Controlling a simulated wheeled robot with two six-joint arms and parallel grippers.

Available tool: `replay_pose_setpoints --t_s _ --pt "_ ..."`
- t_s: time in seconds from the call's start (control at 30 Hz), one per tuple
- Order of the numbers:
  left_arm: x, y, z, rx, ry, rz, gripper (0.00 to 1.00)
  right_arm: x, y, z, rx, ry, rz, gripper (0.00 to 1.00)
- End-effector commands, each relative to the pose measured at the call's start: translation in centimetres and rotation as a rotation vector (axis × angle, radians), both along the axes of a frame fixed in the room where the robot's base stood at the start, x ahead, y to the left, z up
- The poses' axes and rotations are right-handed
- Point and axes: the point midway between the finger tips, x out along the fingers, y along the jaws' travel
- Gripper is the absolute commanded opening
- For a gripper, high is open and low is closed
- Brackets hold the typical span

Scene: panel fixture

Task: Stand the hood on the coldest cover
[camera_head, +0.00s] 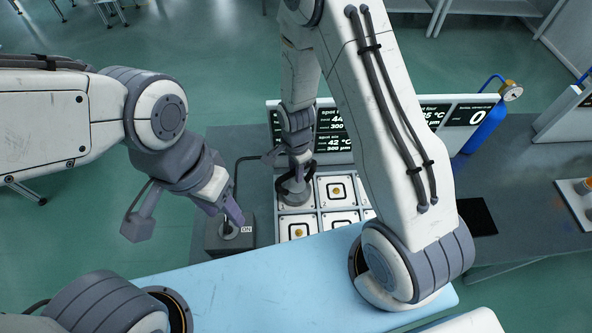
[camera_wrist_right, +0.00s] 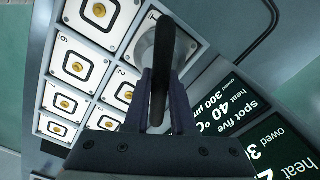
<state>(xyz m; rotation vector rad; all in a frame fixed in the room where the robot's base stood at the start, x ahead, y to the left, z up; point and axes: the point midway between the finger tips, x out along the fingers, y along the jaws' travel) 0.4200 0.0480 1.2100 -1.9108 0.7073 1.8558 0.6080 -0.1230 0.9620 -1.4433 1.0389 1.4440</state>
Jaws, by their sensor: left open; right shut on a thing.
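The hood (camera_head: 293,193) is a grey round piece with a black loop handle. It is at the far left cover of the white panel (camera_head: 318,208); I cannot tell whether it rests there or hovers. My right gripper (camera_head: 297,168) is shut on its handle, and the hood also shows in the right wrist view (camera_wrist_right: 146,46), over the cover marked 1. Other covers, such as the one marked 2 (camera_head: 337,190), are white tiles with a dark square ring and gold centre. My left gripper (camera_head: 188,218) is open and empty beside the switch box, left of the panel.
The switch box (camera_head: 230,240) is marked ON. A display board (camera_head: 334,143) behind the panel lists spot heats, partly hidden by my right arm; 42 °C and, in the wrist view, spot five at 40 read. A gauge (camera_head: 511,91) tops a blue cylinder (camera_head: 487,128) at right.

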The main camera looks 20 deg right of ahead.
Motion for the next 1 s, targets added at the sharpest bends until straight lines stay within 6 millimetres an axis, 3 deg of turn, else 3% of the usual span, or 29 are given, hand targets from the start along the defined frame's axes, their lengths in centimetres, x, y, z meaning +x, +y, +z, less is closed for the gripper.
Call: replay_pose_setpoints --t_s 0.77,0.8,0.83,0.87,1.0 --pt "0.00 0.00 -0.76 0.000 0.000 0.000 0.50 0.03 0.01 -0.99 0.000 -0.001 0.000 0.00" --pt "0.00 0.00 -0.76 0.000 0.000 0.000 0.50 0.03 0.01 -1.01 0.000 -0.001 0.000 0.39" --pt "0.00 0.00 -0.77 0.000 0.000 0.000 0.50 0.02 0.01 -1.01 0.000 -0.001 0.000 0.50" --pt "0.00 0.00 -0.77 0.000 0.000 0.000 0.50 0.02 0.01 -1.01 0.000 -0.001 0.000 0.58" --pt "0.00 0.00 -0.76 0.000 0.000 0.000 0.50 0.01 0.00 -0.99 0.000 0.000 0.000 0.58"
